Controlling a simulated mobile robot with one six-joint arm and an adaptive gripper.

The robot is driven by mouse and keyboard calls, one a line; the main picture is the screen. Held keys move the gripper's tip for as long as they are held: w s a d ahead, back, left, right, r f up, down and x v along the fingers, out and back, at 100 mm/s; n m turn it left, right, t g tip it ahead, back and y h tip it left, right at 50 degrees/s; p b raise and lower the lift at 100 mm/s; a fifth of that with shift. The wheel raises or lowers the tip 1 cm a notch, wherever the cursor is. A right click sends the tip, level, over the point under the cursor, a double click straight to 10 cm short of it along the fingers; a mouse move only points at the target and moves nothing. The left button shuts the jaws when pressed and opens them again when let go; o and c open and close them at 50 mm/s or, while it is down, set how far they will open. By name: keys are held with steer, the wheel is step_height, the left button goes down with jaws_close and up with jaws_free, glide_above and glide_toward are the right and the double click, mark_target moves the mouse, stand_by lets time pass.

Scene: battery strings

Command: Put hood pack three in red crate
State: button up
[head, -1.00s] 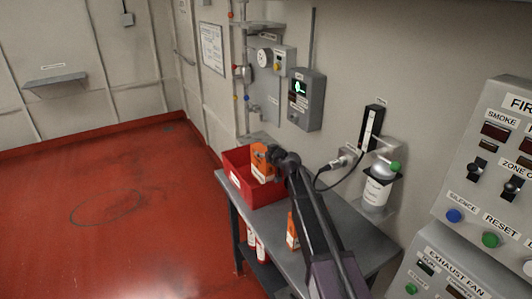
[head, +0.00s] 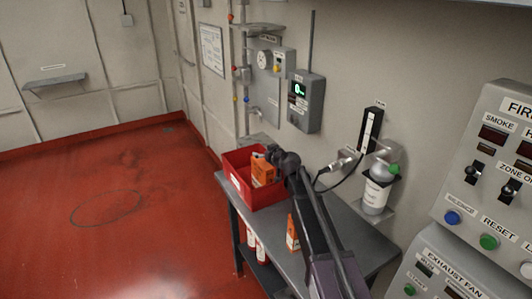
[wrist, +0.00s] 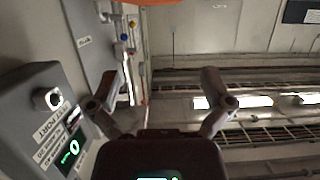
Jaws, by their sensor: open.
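The red crate (head: 262,199) stands on the far end of a grey table. An orange pack (head: 263,172) stands at the crate, its lower part hidden behind the crate's front wall and its top showing above the rim. My gripper (head: 274,154) is just above and beside the top of this pack, and its jaws are open. In the wrist view the open fingers (wrist: 166,72) have nothing between them, and a bit of orange (wrist: 165,2) shows at the top edge. A second orange pack (head: 292,234) stands on the table beside my arm. I cannot read the number on either pack.
The grey table (head: 347,228) has bare top to the right of my arm. White containers (head: 255,245) stand beneath it. A wall box with a green display (head: 305,100) hangs behind the crate, and a bottle in a bracket (head: 376,192) is to the right. Red floor lies open at left.

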steer(key=p+v, duration=0.3)
steer(key=v, duration=0.9)
steer(key=shift+r, duration=0.25)
